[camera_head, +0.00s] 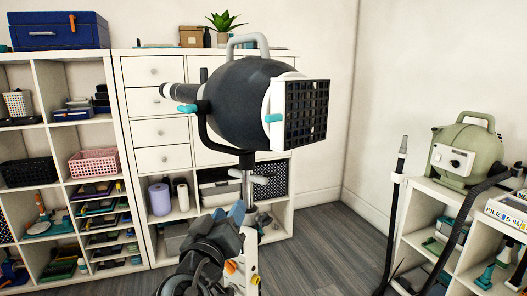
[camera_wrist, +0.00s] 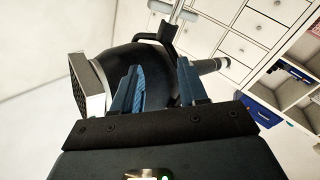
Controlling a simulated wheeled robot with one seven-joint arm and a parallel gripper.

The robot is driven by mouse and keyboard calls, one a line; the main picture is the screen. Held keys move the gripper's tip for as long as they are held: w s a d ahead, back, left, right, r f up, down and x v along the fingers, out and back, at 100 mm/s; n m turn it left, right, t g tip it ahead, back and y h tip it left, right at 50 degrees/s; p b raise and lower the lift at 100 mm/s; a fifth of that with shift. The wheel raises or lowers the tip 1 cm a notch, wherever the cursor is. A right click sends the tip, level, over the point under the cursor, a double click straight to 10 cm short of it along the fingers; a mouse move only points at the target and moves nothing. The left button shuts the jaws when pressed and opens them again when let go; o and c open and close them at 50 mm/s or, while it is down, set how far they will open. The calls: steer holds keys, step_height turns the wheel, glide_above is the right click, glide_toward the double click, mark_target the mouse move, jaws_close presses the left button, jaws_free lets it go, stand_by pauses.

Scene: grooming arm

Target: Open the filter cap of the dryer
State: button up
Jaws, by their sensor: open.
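The dryer (camera_head: 238,98) is a dark round body on a stand, with a nozzle pointing left and a pale carrying handle on top. Its filter cap (camera_head: 306,113), a white frame with a dark grille, is on the right end and looks closed, with a teal tab (camera_head: 273,118) on its side. The wrist view shows the dryer body (camera_wrist: 120,62) beyond my fingers and the cap (camera_wrist: 87,84) at left. My gripper (camera_wrist: 160,82) is open, with nothing between its blue fingers.
White shelves (camera_head: 122,150) with drawers, baskets and boxes stand behind and left of the dryer. A green machine (camera_head: 465,150) with a dark hose sits on a low shelf at right.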

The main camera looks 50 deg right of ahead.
step_height(320, 180, up, 9)
steer(key=m+g+h, duration=0.2)
steer(key=m+g, duration=0.3)
steer(key=m, duration=0.1)
steer(key=m+g+y+p, duration=0.1)
steer(key=m+g, duration=0.6)
steer(key=m, duration=0.1)
glide_toward(266, 119)
steer(key=w+x, duration=0.1)
steer(key=x, duration=0.3)
steer(key=p+x, duration=0.1)
steer(key=x, duration=0.2)
steer(key=s+p+x, duration=0.1)
steer(key=x, duration=0.2)
steer(key=shift+a, duration=0.15)
steer(key=shift+c, duration=0.2)
jaws_close()
